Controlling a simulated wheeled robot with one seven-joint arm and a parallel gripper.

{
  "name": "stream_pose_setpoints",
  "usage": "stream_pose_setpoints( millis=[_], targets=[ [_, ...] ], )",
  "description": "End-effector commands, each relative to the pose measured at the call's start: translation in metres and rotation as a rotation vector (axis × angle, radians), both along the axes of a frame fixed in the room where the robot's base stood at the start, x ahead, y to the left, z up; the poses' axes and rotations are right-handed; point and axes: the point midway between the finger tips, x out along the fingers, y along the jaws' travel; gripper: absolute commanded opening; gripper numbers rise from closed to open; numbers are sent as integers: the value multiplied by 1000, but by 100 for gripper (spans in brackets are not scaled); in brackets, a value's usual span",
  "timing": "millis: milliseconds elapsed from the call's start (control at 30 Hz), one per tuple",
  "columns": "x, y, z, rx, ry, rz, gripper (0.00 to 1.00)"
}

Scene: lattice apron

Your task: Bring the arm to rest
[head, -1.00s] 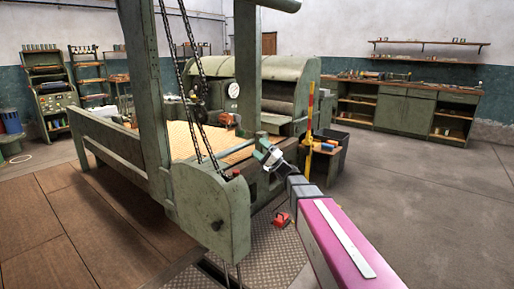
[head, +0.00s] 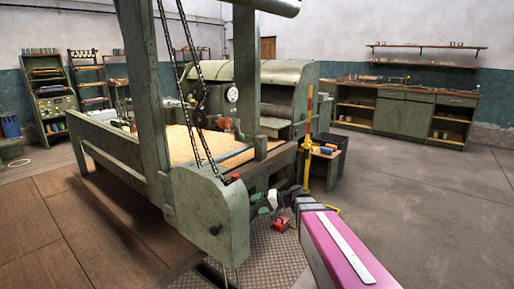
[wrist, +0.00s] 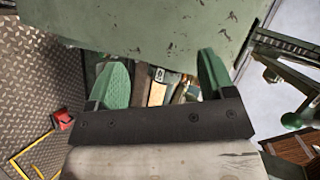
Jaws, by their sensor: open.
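My gripper (wrist: 161,76) shows in the wrist view with its two green fingers spread apart and nothing between them. In the head view my gripper (head: 264,203) is small and partly hard to make out, low beside the green machine post. My arm reaches in from the lower right, with a magenta link nearest the camera. In the wrist view the green machine housing (wrist: 150,22) fills the top, just beyond the fingers. I cannot tell whether they touch it.
The green machine frame (head: 208,212) with hanging chains stands left of my gripper. A red object (head: 281,222) sits on the tread-plate floor (head: 268,257). A yellow post (head: 308,135) and a small table (head: 326,152) stand behind. Open concrete floor (head: 430,200) lies to the right.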

Motion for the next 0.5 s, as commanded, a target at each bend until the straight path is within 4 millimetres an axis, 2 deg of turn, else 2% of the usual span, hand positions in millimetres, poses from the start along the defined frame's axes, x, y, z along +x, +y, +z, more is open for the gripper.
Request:
stream_pose_setpoints(
  millis=[33, 100, 300, 500],
  targets=[
    [-15, -8, -15, -76, 26, 8, 76],
    [-30, -21, -36, -192, 63, 19, 76],
    [-73, -68, -88, -529, 159, 34, 76],
    [-113, -125, -120, -854, 234, 27, 76]
  ],
)
